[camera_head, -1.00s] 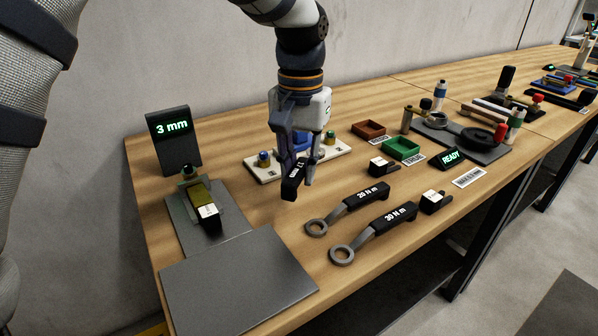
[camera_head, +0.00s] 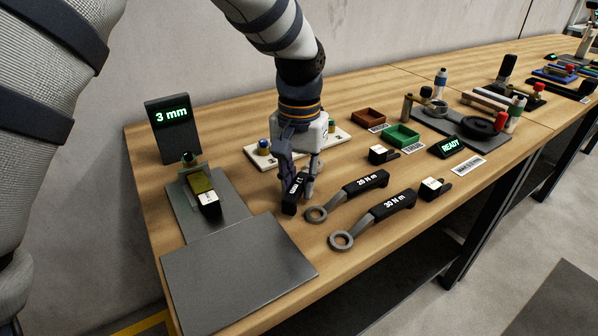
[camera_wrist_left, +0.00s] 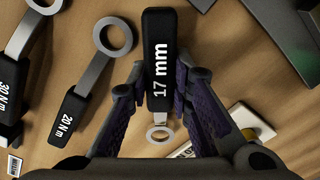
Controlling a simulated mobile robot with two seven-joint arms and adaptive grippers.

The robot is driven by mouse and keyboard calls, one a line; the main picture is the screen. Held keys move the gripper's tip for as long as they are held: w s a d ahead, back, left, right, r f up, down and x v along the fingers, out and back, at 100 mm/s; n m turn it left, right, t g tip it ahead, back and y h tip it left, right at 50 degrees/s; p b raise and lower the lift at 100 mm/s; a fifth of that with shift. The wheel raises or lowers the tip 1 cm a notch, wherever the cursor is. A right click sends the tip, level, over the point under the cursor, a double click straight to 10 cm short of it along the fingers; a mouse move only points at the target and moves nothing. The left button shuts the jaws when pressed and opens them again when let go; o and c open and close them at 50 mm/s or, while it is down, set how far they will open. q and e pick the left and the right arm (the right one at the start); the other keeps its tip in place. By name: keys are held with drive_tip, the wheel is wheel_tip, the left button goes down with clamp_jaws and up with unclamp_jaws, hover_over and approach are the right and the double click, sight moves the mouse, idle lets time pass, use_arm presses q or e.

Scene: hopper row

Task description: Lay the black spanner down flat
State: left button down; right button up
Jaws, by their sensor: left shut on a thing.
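The black spanner (camera_head: 292,196), marked 17 mm, is held in my left gripper (camera_head: 300,178), which is shut on it. In the head view it stands steeply, its black handle end low near the wooden table (camera_head: 262,203); I cannot tell whether it touches. In the left wrist view the black handle (camera_wrist_left: 160,50) sits between the two fingers, and its pale ring end (camera_wrist_left: 160,133) shows between them toward the palm. My right gripper is not in view.
Two ring-ended wrenches, 20 N m (camera_head: 362,185) and 30 N m (camera_head: 392,204), lie just right of the gripper. A grey plate (camera_head: 240,275) lies at front left. A white board with knobs (camera_head: 262,157) is behind. A 3 mm display (camera_head: 172,130) stands at left.

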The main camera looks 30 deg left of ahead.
use_arm(q)
drive_tip(key=shift+f, duration=0.1)
idle(0.3)
drive_tip(key=shift+f, duration=0.35)
drive_tip(key=shift+f, duration=0.1)
drive_tip(key=c, duration=1.4)
unclamp_jaws()
drive_tip(key=shift+o, duration=0.2)
wheel_tip(320, 180, up, 12)
